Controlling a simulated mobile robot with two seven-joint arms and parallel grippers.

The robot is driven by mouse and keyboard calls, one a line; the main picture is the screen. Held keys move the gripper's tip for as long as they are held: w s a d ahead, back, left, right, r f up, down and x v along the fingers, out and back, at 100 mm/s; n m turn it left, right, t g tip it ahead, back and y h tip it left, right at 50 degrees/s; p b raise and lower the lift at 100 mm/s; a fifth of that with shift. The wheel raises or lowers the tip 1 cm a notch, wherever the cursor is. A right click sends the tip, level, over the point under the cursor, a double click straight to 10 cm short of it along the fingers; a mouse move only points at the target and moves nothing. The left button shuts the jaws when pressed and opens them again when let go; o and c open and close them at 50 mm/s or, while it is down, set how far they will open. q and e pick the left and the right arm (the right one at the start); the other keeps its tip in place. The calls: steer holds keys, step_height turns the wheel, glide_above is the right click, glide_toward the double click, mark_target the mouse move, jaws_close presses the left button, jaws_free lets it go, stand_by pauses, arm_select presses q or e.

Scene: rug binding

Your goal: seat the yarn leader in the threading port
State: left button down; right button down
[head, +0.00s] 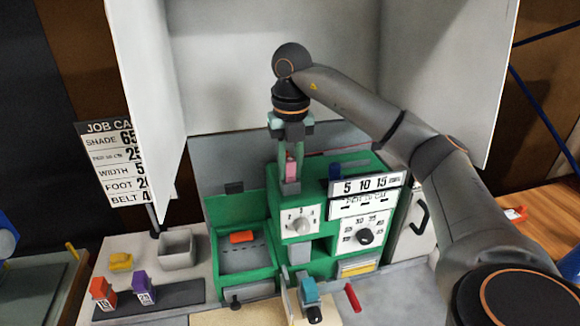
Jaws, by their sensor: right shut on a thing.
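My right gripper (290,178) points down over the green machine (258,212) and is shut on a small pink piece, which I take to be the yarn leader (291,166). The piece shows between the fingers, just above the machine's top near a grey block (291,188). I cannot tell whether the piece touches the block or is inside a port. The threading port cannot be made out clearly; the gripper and the piece cover that spot. My left gripper is not in view.
White panels stand behind and beside the machine. Its front has a round dial (300,222) and a black knob (365,236). An orange piece (242,237) lies in the green tray. Orange (102,292) and purple (143,288) tagged pieces and a grey bin (178,248) stand left.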

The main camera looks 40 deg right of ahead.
mark_target(291, 160)
steer(key=c, duration=0.7)
jaws_free()
steer(key=shift+s+a+f, duration=0.1)
steer(key=shift+a+f, duration=0.1)
steer(key=shift+f, duration=0.45)
steer(key=shift+d, duration=0.1)
steer(key=shift+d+r, duration=0.2)
steer(key=shift+r, duration=0.65)
step_height(291, 160, up, 12)
steer(key=shift+a, duration=0.1)
steer(key=shift+f, duration=0.15)
